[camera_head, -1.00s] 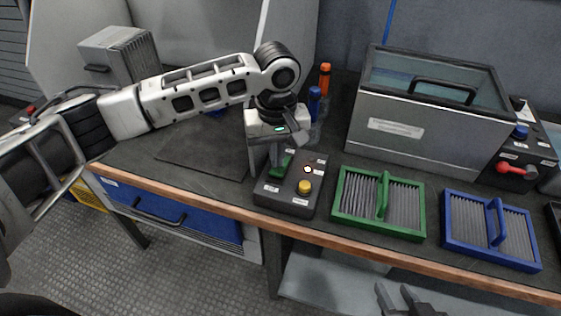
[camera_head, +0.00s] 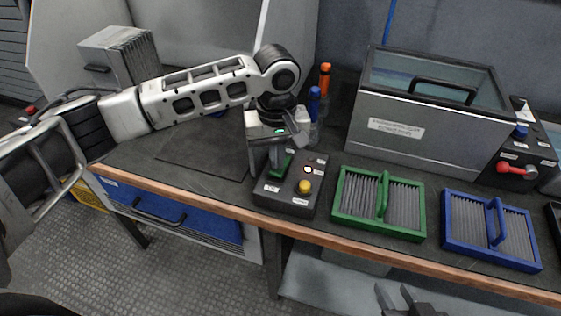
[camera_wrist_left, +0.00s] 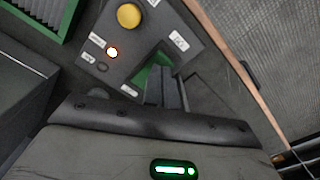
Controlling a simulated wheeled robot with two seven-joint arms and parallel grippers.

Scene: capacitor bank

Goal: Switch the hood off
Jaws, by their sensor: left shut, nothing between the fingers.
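The dark control box (camera_head: 297,202) stands at the front edge of the bench. It carries a green switch (camera_head: 285,168), a lit lamp (camera_head: 307,170) and a yellow knob (camera_head: 304,187). My left gripper (camera_head: 272,168) points down at the switch, shut and empty. In the wrist view, its fingertips (camera_wrist_left: 165,82) partly cover the switch; I cannot tell whether they touch it. My right gripper (camera_head: 398,296) is at the bottom of the head view, its fingers apart.
A green-framed filter (camera_head: 345,208) and a blue-framed filter (camera_head: 456,233) lie right of the box. A lidded metal tank (camera_head: 420,135) stands behind them. Blue (camera_head: 314,103) and orange (camera_head: 324,78) topped bottles stand behind the box. A dark mat (camera_head: 195,155) lies left.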

